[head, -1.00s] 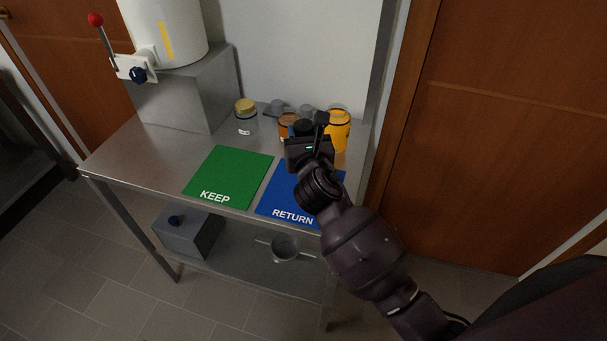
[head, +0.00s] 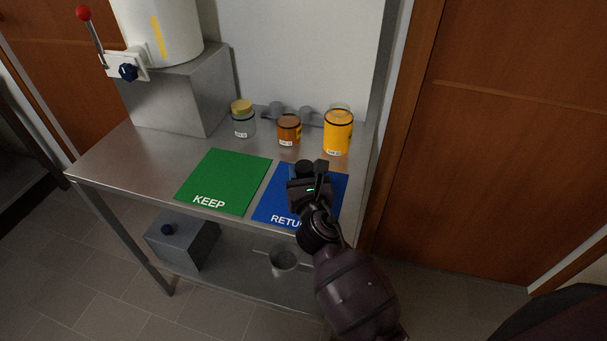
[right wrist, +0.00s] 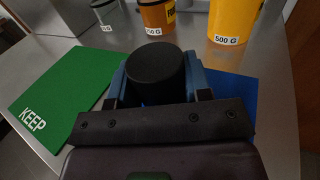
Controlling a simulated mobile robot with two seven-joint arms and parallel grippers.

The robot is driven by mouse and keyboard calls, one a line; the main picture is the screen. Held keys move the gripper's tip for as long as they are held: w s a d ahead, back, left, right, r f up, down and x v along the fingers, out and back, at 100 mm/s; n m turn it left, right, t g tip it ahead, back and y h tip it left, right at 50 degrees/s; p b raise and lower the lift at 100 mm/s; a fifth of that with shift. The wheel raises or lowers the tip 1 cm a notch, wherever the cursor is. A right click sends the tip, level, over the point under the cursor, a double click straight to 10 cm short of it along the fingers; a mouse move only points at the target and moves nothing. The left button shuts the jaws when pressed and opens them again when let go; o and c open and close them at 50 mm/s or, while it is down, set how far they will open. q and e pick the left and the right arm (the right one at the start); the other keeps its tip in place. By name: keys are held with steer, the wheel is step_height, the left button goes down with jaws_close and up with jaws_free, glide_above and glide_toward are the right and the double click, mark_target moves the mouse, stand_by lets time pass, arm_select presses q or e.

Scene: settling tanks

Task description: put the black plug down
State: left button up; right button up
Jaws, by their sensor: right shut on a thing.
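The black plug (right wrist: 155,68) is between the fingers of my right gripper, its round dark top facing up in the right wrist view. In the head view the plug (head: 305,167) shows at the tip of my right gripper (head: 313,172), over the blue RETURN mat (head: 268,205). The gripper is shut on it. I cannot tell whether the plug touches the mat, as the gripper hides its underside. The green KEEP mat (head: 222,180) lies bare to the left. My left gripper is not in view.
Behind the mats stand a clear jar with a yellow lid (head: 243,120), a small amber jar (head: 289,129) and a taller orange jar (head: 338,132). A metal block (head: 178,95) with a white tank is at the back left. A wall and door bound the right.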

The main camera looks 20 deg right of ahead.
steer(key=shift+r, duration=0.15)
steer(key=o, duration=0.5)
steer(key=shift+f, duration=0.25)
steer(key=shift+c, duration=0.2)
steer(key=o, duration=0.5)
steer(key=shift+c, duration=0.2)
steer(key=shift+r, duration=0.1)
